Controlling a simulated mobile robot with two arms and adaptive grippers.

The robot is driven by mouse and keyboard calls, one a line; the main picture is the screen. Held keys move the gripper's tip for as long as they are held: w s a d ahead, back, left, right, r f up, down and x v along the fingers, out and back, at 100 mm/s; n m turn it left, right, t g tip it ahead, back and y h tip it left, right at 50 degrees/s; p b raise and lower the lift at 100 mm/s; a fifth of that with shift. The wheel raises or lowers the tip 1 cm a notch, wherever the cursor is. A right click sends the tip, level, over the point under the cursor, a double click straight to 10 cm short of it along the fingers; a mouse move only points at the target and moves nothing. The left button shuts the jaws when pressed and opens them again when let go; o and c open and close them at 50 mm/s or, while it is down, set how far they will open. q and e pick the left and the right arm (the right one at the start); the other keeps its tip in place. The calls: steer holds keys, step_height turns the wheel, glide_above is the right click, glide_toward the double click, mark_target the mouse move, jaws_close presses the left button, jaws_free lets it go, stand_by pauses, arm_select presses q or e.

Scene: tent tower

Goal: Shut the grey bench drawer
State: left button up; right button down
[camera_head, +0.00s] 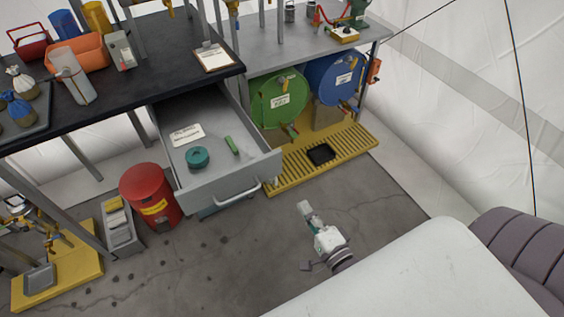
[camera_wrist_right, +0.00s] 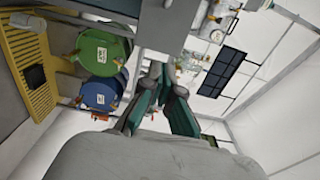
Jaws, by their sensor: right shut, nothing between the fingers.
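The grey bench drawer (camera_head: 222,190) hangs well open below the dark bench top in the head view. Its front carries a pale bar handle (camera_head: 238,197). Inside lie a teal ring (camera_head: 197,157), a green stick-like item (camera_head: 232,145) and a white labelled card (camera_head: 186,134). My right gripper (camera_head: 304,208) is shut and empty, to the right of the drawer front and apart from it in the head view. The right wrist view also shows its closed fingers (camera_wrist_right: 160,72), with a grey panel beyond that may be the drawer front. My left gripper is not in view.
A red bin (camera_head: 151,194) stands left of the drawer. A green drum (camera_head: 278,98) and a blue drum (camera_head: 333,80) sit above a yellow slatted platform (camera_head: 335,157) to the right. A clipboard (camera_head: 213,57) lies on the bench. The floor before the drawer is clear.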

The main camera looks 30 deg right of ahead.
glide_toward(275, 167)
steer(key=w, duration=0.3)
steer(key=w+p, duration=0.1)
steer(key=w, duration=0.2)
steer(key=shift+w+a+r+p, duration=0.2)
steer(key=shift+w+p, duration=0.1)
steer(key=shift+w, duration=0.1)
steer(key=shift+w+f, duration=0.1)
steer(key=shift+w, duration=0.2)
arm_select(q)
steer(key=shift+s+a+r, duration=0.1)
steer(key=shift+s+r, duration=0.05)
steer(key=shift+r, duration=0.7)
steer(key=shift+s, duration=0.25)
